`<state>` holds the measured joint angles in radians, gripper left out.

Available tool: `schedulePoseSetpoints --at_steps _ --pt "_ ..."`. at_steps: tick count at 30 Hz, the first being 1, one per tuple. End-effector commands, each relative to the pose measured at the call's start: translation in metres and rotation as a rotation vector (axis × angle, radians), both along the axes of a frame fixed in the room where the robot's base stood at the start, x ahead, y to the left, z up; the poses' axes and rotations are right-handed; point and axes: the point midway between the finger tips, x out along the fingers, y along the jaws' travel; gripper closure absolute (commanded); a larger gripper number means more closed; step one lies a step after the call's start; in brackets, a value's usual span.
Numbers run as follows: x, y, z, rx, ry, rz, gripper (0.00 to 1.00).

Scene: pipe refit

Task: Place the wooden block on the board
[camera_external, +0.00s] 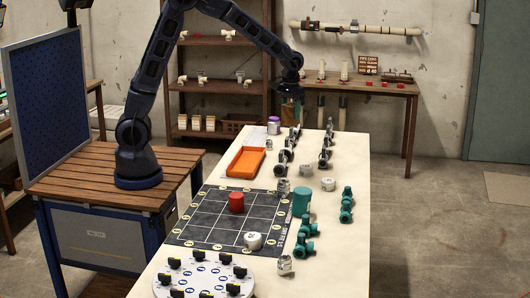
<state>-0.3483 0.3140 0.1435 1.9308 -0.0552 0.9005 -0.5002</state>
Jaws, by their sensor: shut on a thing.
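My gripper (290,98) is at the end of the raised arm, above the far part of the long table. It is shut on a small brownish piece, the wooden block (291,115), which is partly covered by the fingers and too small to show in detail. The dark board (205,219) with a white-lined grid lies flat on the near half of the table, well apart from my gripper. A red cylinder (236,202) and a white round piece (253,241) stand on the board.
An orange tray (246,162) lies beyond the board. Grey fittings (283,158), a teal cylinder (301,202) and green valves (305,240) stand along the right side. A white round dial (204,276) with black knobs is at the near end. Several grid squares are empty.

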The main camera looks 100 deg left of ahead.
Motion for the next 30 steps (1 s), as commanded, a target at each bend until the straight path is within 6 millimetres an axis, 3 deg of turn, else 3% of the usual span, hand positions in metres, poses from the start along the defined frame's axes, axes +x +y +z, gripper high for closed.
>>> schedulePoseSetpoints --at_steps 1,14,23,30 --pt "0.005 -0.019 0.0 0.0 0.0 -0.038 0.76" --pt "0.025 -0.16 0.001 0.0 -0.001 -0.33 0.76" --pt "0.018 -0.257 0.001 -0.001 0.0 -0.534 0.76" --pt "0.002 -0.33 0.0 -0.001 0.0 -0.697 0.76"
